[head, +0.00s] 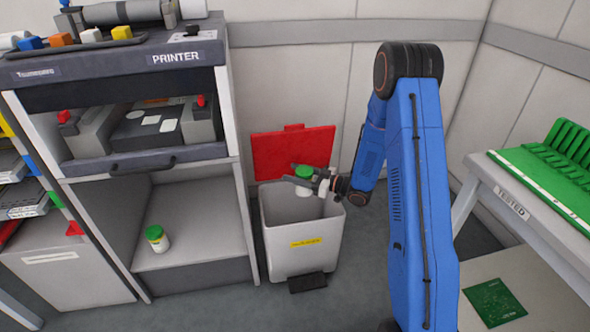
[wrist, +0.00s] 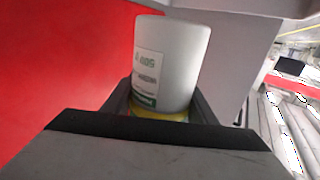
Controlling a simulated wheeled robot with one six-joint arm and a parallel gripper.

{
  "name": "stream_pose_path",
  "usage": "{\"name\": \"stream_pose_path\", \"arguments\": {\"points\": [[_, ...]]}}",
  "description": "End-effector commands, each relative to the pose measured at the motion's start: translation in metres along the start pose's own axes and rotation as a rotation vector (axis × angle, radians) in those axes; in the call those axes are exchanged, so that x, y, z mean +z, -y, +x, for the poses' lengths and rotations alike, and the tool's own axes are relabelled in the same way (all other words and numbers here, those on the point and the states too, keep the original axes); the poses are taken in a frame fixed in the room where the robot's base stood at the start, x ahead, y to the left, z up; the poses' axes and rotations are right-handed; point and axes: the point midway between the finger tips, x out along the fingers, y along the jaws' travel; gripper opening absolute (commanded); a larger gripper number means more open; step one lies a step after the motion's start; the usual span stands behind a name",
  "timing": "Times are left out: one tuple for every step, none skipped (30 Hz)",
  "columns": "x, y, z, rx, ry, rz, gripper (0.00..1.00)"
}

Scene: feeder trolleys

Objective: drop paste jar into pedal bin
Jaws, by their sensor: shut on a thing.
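The pedal bin (head: 303,240) is a light grey bin with a yellow label, standing on the floor in the head view. Its red lid (head: 290,152) is raised against the wall behind it; red also fills the left of the wrist view (wrist: 50,60). My gripper (head: 303,181) is over the bin's open mouth, shut on a white paste jar with a green lid (head: 305,171). The held jar also shows in the wrist view (wrist: 170,65), with its label partly visible. A second white jar with a green lid (head: 156,238) stands on the printer's lower shelf.
The printer cabinet (head: 175,57) stands left of the bin. A black pedal (head: 307,282) sticks out at the bin's front. A bench marked TESTED (head: 512,203) with a green rack (head: 560,150) is at the right, and a green board (head: 495,302) lies on its lower shelf.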

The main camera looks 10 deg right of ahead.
Motion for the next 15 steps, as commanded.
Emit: {"name": "stream_pose_path", "arguments": {"points": [[0.006,0.0,0.0,0.0,0.0,0.001,0.11],[0.009,0.0,0.0,0.0,0.0,0.001,0.11],[0.013,0.0,0.0,0.001,0.0,0.001,0.11],[0.016,0.0,0.0,0.001,0.0,0.001,0.11],[0.018,0.0,0.0,0.001,0.0,0.001,0.11],[0.021,-0.001,0.0,0.001,0.0,0.001,0.11],[0.023,-0.001,0.0,0.001,-0.001,0.0,0.11],[0.025,-0.001,0.0,0.001,-0.001,-0.001,0.11],[0.027,-0.001,0.0,0.001,-0.001,-0.001,0.11],[0.028,-0.001,0.0,0.001,-0.001,-0.001,0.11],[0.03,0.0,0.0,0.001,-0.001,0.0,0.11],[0.031,0.0,0.0,0.001,-0.001,0.0,0.11],[0.032,0.0,0.0,0.001,-0.001,0.0,0.11],[0.032,0.0,0.0,0.001,-0.001,0.0,0.11],[0.033,0.0,0.0,0.001,-0.001,-0.001,0.11]]}}
